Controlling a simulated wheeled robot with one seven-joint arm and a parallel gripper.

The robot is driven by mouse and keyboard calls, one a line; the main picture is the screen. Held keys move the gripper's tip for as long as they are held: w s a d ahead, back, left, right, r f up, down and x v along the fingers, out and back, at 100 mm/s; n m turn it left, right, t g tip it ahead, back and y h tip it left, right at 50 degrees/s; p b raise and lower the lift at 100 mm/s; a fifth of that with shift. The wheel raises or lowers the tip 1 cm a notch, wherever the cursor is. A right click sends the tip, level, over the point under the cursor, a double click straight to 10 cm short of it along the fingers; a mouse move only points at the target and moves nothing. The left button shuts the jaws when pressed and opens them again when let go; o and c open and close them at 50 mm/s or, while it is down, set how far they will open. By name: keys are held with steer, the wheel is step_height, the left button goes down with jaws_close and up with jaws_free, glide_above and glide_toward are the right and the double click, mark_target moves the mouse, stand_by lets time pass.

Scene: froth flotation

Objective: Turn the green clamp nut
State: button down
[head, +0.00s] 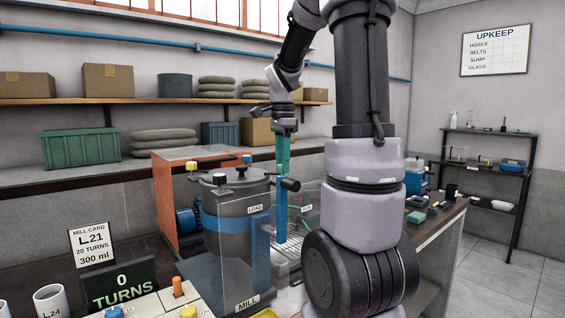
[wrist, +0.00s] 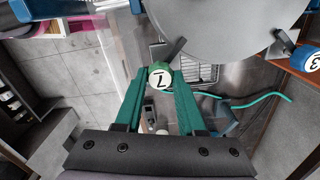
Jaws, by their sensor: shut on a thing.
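The green clamp nut (wrist: 160,76) shows in the wrist view at the edge of the mill's round grey lid (wrist: 225,30), with a white top marked with a dark figure like a 7. My gripper (wrist: 160,80) is shut on it, with one green finger on each side. In the head view my gripper (head: 283,152) points down at the right side of the grey mill (head: 225,235); I cannot make out the nut there. A blue nut (wrist: 307,60) marked 3 sits to the right in the wrist view.
An orange-framed cabinet (head: 164,200) stands behind the mill. A turns display (head: 121,284) reading 0 and a mill card (head: 92,247) stand at the front left. A green hose (wrist: 255,101) runs below the lid. Shelves (head: 490,165) stand at the right wall, with open floor before them.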

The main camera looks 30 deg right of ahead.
steer(key=c, duration=0.5)
jaws_free()
step_height(320, 180, up, 11)
steer(key=shift+f, duration=0.1)
stand_by(0.5)
steer(key=s+a+f+n+t+y, duration=0.1)
steer(key=s+a+f+n+t, duration=0.1)
steer(key=s+a+n, duration=0.4)
steer(key=s+a+f+n+t+y, duration=0.1)
steer(key=s+a+f+n+t, duration=0.2)
steer(key=s+a+n+t, duration=0.2)
steer(key=s+a+n, duration=0.1)
steer(key=s+n, duration=0.2)
steer(key=shift+s+a, duration=0.2)
steer(key=shift+a, duration=0.05)
